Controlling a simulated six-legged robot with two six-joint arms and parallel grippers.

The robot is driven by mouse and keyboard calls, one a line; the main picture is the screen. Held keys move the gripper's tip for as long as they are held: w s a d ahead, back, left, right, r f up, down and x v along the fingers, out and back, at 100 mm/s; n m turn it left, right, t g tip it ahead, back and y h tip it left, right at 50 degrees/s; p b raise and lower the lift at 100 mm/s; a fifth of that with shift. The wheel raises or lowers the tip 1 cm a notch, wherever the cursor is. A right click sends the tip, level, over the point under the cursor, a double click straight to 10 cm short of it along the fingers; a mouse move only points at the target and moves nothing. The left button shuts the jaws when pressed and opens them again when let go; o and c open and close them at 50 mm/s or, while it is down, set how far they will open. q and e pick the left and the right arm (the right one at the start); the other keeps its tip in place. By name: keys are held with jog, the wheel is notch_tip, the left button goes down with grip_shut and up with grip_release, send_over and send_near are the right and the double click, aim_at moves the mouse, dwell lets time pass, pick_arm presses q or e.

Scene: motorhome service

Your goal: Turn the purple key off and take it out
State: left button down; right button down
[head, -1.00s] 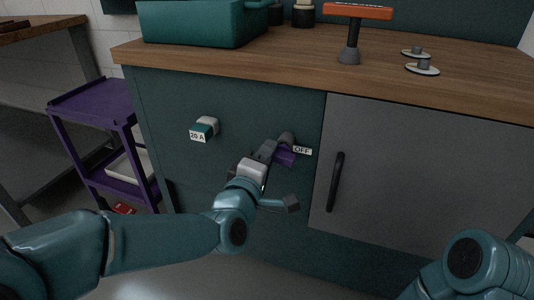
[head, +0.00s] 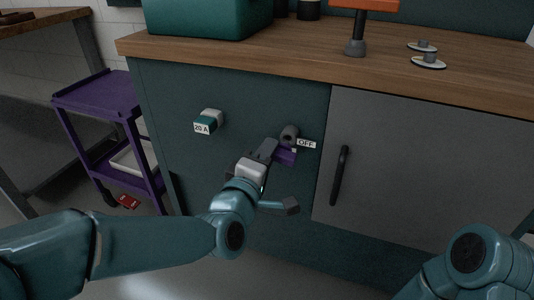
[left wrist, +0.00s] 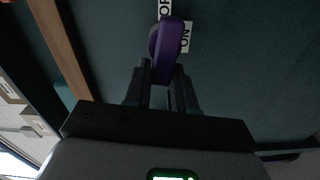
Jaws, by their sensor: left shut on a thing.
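My left gripper (head: 272,152) is in front of the teal cabinet front and shut on the purple key (head: 287,156). The key also shows in the left wrist view (left wrist: 173,50), its bow at the fingertips (left wrist: 165,75) and in line with the OFF label (left wrist: 165,9). An ON label (left wrist: 186,37) is beside it. The round grey lock (head: 289,133) shows just above the key in the head view, with the OFF label (head: 306,143) to its right. I cannot tell whether the key's tip is still in the lock. My right gripper is out of view.
A knob (head: 211,117) labelled 20 A is on the panel to the left. A grey door (head: 410,160) with a dark handle (head: 339,175) is to the right. A purple cart (head: 100,100) stands left of the cabinet. The wooden counter (head: 300,62) overhangs above.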

pick_arm(q)
jog(key=shift+v, duration=2.5)
